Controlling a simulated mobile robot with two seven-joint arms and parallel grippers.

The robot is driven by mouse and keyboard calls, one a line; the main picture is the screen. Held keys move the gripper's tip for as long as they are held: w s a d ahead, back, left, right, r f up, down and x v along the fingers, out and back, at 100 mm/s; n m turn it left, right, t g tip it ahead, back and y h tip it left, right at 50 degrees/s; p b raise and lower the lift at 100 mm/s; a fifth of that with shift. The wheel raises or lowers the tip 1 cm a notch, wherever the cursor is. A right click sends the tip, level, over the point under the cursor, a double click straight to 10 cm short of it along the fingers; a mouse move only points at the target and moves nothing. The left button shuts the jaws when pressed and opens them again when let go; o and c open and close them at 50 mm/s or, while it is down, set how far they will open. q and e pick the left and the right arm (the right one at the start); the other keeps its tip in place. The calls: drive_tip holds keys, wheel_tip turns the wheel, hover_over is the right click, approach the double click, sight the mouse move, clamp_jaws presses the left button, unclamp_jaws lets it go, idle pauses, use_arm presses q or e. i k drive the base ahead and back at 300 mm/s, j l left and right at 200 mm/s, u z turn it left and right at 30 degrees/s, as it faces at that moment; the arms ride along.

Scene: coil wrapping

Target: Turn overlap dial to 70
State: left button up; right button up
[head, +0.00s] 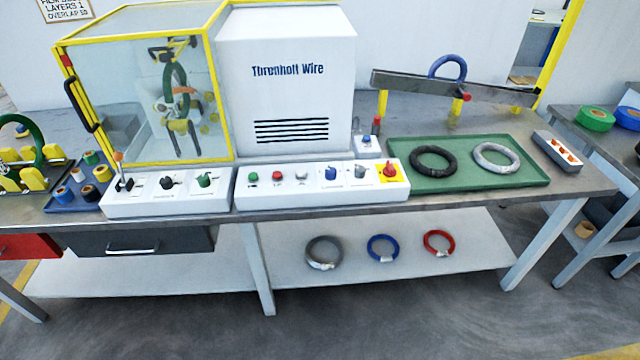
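Two white control panels stand at the table's front edge. The left panel (190,206) carries a lever with an orange tip (119,158), a black dial (167,182) and a green dial (204,180). The right panel (320,192) carries green, red and white buttons, a blue dial (330,173), a grey dial (360,171) and a red stop button on yellow (390,171). The dial labels and scales are too small to read, so I cannot tell which is the overlap dial or its setting. Neither of my grippers is in view.
Behind the panels stand a yellow-framed glass enclosure (120,75) and a white cabinet (288,100). A green tray (465,182) with black and white coils lies right. Tape rolls sit left. A wall sign (66,12) reads layers 1, with an overlap figure resembling 50.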

sight(359, 171)
drive_tip(key=i+j, duration=0.15)
drive_tip(key=i, duration=0.3)
drive_tip(key=z, duration=1.65)
